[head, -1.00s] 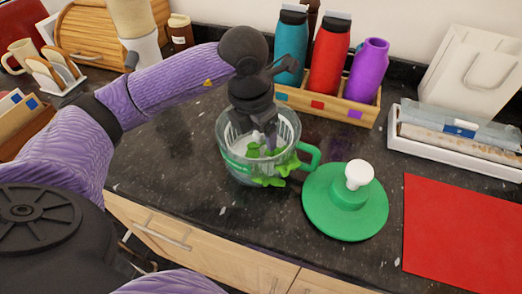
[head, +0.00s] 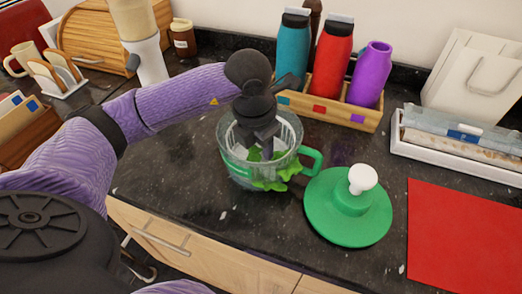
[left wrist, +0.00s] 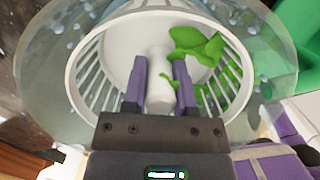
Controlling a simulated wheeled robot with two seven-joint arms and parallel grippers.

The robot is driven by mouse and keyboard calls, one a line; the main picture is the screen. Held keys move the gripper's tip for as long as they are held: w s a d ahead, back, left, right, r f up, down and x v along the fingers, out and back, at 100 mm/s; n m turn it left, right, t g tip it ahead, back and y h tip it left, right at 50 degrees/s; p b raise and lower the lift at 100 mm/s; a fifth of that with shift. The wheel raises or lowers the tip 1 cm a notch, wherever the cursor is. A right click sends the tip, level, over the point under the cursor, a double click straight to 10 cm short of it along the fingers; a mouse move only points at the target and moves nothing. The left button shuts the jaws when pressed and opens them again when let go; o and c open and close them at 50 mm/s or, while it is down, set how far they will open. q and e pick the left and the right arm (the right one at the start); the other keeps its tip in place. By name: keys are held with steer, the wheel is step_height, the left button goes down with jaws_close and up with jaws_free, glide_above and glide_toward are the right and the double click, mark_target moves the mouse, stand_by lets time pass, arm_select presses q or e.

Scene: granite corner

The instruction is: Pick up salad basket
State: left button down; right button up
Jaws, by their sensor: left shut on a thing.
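The white slatted salad basket (head: 291,134) sits inside a clear bowl (head: 228,150) with a green handle (head: 313,160). In the left wrist view the basket's round rim (left wrist: 75,75) and side slats show, with a white post (left wrist: 158,80) standing in its middle. My left gripper (head: 262,150) reaches down into the basket. In the wrist view its fingers (left wrist: 159,66) are shut on the post. Green leaves (left wrist: 200,50) lie in the basket beside the right finger. My right gripper is not in view.
A green lid (head: 350,228) with a white knob lies right of the bowl. Behind stands a wooden rack (head: 345,116) with several bottles. A red mat (head: 465,240) and a white tray (head: 455,152) are at the right. The counter left of the bowl is clear.

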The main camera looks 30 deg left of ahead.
arm_select(q)
steer(key=shift+r, duration=0.1)
step_height(320, 180, up, 18)
steer(key=p, duration=0.5)
steer(key=shift+p, duration=0.3)
